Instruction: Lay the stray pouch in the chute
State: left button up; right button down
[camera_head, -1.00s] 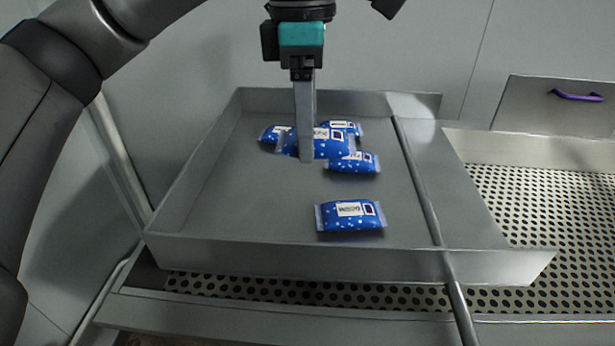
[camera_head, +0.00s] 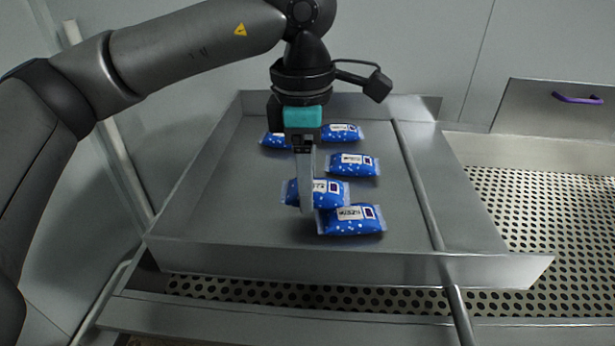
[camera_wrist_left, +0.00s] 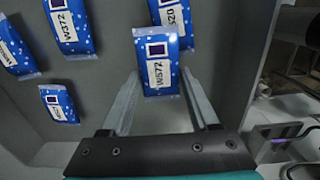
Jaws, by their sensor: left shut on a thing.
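My left gripper (camera_head: 305,203) points down over the front part of a wide metal tray (camera_head: 235,256) and is shut on a blue pouch (camera_head: 328,192). In the left wrist view the held pouch (camera_wrist_left: 158,72), with a white label, lies between the two fingers. It appears just above or against another blue pouch (camera_head: 352,222) on the tray floor; I cannot tell whether they touch. More blue pouches lie farther back: one at centre (camera_head: 353,167), one at the back right (camera_head: 342,131), one at the back left (camera_head: 277,140). No part is clearly marked as the chute. My right gripper is not in view.
A metal rod (camera_head: 418,185) runs along the tray's right side. Beyond it is a perforated metal deck (camera_head: 550,230) and a panel with a purple handle (camera_head: 577,98). The tray floor is bare at the left (camera_head: 215,200).

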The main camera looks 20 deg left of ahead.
pick_arm(q)
jog(key=shift+f, duration=0.35)
jog(key=o, duration=1.4)
jog(key=shift+c, duration=0.2)
jog(key=shift+r, duration=0.15)
jog(key=shift+r, duration=0.25)
notch_tip(320, 180, up, 12)
jog(key=shift+a, duration=0.15)
jog(key=shift+r, duration=0.1)
